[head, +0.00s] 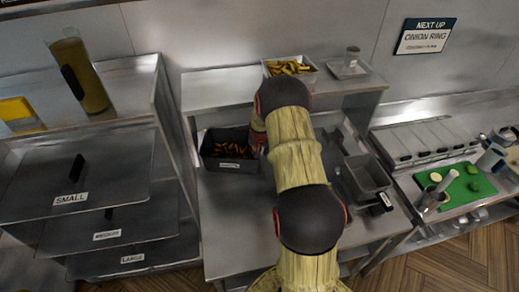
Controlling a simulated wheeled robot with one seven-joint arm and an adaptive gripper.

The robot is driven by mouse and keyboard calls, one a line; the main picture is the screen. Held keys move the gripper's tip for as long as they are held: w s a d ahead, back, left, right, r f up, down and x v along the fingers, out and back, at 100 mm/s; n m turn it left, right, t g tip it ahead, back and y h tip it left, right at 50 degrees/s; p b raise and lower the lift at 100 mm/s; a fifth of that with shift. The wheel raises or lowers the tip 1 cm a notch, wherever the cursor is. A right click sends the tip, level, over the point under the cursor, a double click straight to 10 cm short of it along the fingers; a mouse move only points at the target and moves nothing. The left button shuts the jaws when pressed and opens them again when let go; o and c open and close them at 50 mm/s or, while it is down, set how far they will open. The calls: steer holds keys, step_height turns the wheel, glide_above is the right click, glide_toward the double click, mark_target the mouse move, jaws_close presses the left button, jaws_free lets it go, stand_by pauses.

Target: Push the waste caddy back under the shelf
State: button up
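A dark rectangular bin (209,153) with brown-orange scraps in it stands on the steel bench (235,215), left of my arm. It looks like the waste caddy, but its white front label is too small to read. The raised steel shelf (220,88) runs along the back of the bench. The bin stands at the shelf's front edge; how far it reaches under cannot be told. My arm rises through the middle of the view and bends down behind its elbow. Part of my wrist shows at the bin's right side. My gripper is hidden, so contact cannot be told.
A tray of fries (291,60) and a small tray with a cup (350,66) stand on the shelf. An empty grey container (367,174) stands right of my arm. Racks labelled small, medium and large (100,185) flank the bench left; a green cutting board (462,187) lies right.

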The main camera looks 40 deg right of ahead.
steer(key=shift+c, duration=1.2)
steer(key=c, duration=0.4)
